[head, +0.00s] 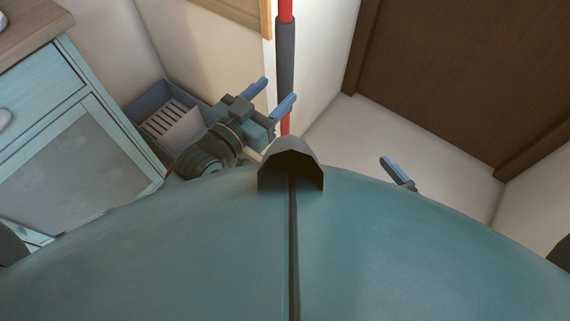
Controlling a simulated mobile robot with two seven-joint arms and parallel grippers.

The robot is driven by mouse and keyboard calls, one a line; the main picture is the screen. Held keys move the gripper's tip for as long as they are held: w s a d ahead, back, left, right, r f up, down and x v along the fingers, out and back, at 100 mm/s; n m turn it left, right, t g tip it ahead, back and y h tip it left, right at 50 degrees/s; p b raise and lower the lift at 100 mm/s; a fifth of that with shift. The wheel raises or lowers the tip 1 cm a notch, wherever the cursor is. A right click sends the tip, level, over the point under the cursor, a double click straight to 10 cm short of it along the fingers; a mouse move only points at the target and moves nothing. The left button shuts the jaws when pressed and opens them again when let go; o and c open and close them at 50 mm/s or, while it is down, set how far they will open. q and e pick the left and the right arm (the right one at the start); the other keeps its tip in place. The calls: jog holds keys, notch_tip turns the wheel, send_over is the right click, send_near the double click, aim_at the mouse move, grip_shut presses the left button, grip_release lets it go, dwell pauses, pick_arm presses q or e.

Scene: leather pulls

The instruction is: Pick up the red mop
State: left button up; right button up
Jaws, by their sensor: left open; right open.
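The red mop's pole (285,10) stands roughly upright against the wall corner at the top middle of the head view, with a dark grey grip sleeve (286,60) around it. Its lower end is hidden behind my body. My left gripper (278,95) is open, with blue fingers close to the pole below the sleeve.
A light-blue cabinet (70,140) with a wooden top stands at the left. A grey bin (150,105) with a slotted white thing sits beside it. A dark brown door (460,70) is at the upper right. Bare floor (350,130) lies before the door.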

aim_at(280, 88)
pick_arm(q)
jog(key=shift+w+d, duration=0.4)
jog(key=shift+w, duration=0.2)
jog(key=x, duration=0.1)
jog(key=b+x, duration=0.1)
jog(key=x, duration=0.2)
jog(key=shift+w+f, duration=0.2)
jog(key=shift+f, duration=0.15)
jog(key=shift+w+d, duration=0.25)
jog(key=shift+w, duration=0.05)
pick_arm(e)
jog(key=shift+w+a+f+n, duration=0.1)
jog(key=shift+a+f+n, duration=0.1)
jog(key=shift+f, duration=0.25)
jog(key=shift+w+a+f+n, duration=0.1)
jog(key=shift+a+f, duration=0.1)
jog(key=shift+f, duration=0.25)
pick_arm(q)
grip_shut()
jog(key=shift+r, duration=0.2)
pick_arm(e)
jog(key=shift+d, duration=0.1)
